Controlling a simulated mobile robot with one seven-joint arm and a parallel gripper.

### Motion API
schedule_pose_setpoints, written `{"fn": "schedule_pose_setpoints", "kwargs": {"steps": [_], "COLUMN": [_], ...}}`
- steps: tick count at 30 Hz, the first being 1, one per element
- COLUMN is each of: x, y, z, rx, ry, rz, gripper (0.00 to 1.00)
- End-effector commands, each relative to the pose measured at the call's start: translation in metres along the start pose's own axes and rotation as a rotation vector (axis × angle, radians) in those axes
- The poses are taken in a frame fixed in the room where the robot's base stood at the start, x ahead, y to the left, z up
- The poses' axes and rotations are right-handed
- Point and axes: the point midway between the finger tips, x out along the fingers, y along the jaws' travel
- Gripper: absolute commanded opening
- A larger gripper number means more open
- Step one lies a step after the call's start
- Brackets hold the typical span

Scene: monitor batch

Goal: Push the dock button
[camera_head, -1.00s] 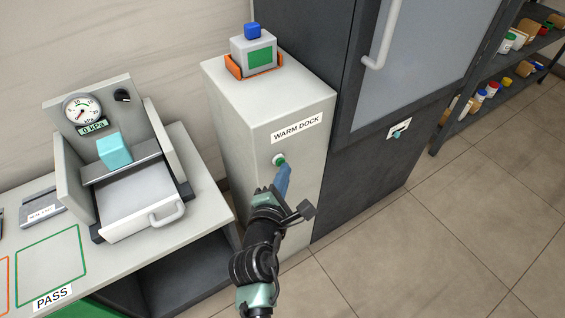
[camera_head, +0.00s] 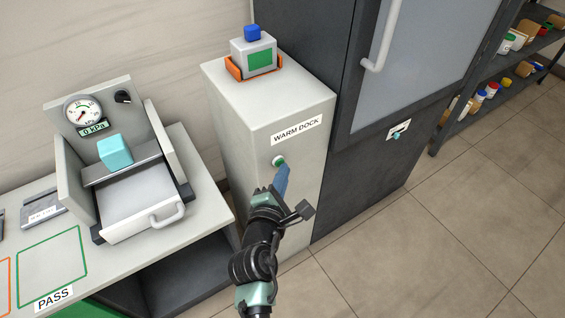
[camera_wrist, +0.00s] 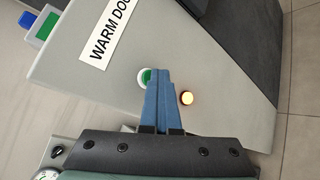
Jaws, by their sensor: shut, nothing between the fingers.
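The warm dock (camera_head: 228,110) is a pale grey cabinet with a "WARM DOCK" label. Its green button (camera_head: 279,160) in a white ring is on the front face under the label. The button also shows in the wrist view (camera_wrist: 146,76), partly covered by my fingers. My gripper (camera_head: 285,167) has its blue fingers shut together and empty, with the tips right by the button's lower right edge. The wrist view shows the gripper (camera_wrist: 158,72) too; I cannot tell whether the tips touch the button.
A grey device with a green screen (camera_head: 256,56) and a blue top sits in an orange cradle on the dock. A dark cabinet (camera_head: 370,185) stands close on the right. A bench with a gauge fixture (camera_head: 140,200) is on the left. Floor is clear at right.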

Motion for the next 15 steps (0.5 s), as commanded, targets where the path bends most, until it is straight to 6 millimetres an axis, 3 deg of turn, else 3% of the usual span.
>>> {"fn": "schedule_pose_setpoints", "kwargs": {"steps": [8,15], "x": [-0.002,-0.017], "y": [0.001,-0.01], "z": [-0.002,0.011], "rx": [-0.001,-0.002], "ry": [0.005,0.002], "rz": [0.003,-0.002], "gripper": [0.0,0.0]}}
